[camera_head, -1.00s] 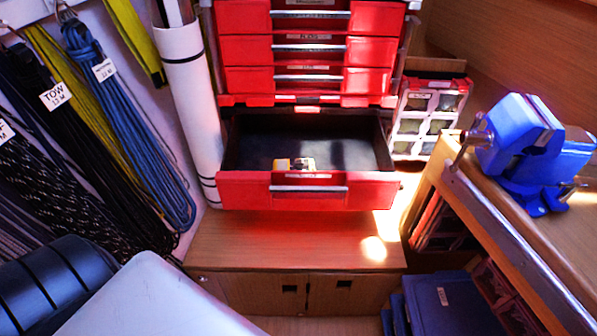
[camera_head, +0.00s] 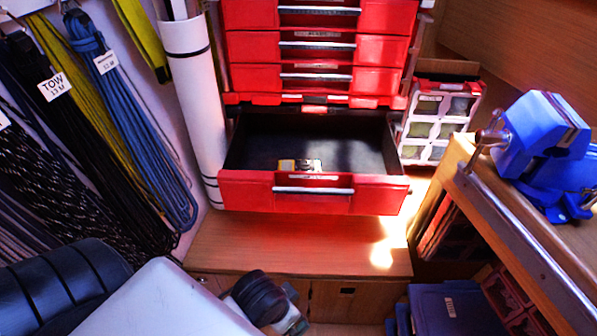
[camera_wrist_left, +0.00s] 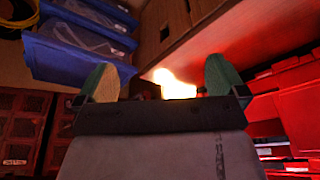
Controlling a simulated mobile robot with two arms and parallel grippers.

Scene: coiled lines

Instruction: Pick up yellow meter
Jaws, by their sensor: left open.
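The yellow meter (camera_head: 300,166) lies in the open bottom drawer (camera_head: 312,190) of the red tool chest, near the drawer's front wall. It is small, yellow with dark and pale parts. My left gripper (camera_head: 296,322) shows at the bottom of the head view, low in front of the wooden cabinet and well below the drawer. In the left wrist view its two green-tipped fingers (camera_wrist_left: 160,82) stand wide apart with nothing between them. The meter is not visible in the wrist view. My right gripper is in neither view.
Shut red drawers (camera_head: 318,48) rise above the open one. A blue vise (camera_head: 545,150) sits on the workbench at right. A white tube (camera_head: 190,110) and hanging ropes (camera_head: 135,130) are at left. Blue bins (camera_head: 450,308) stand at lower right. The wooden ledge (camera_head: 300,245) under the drawer is clear.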

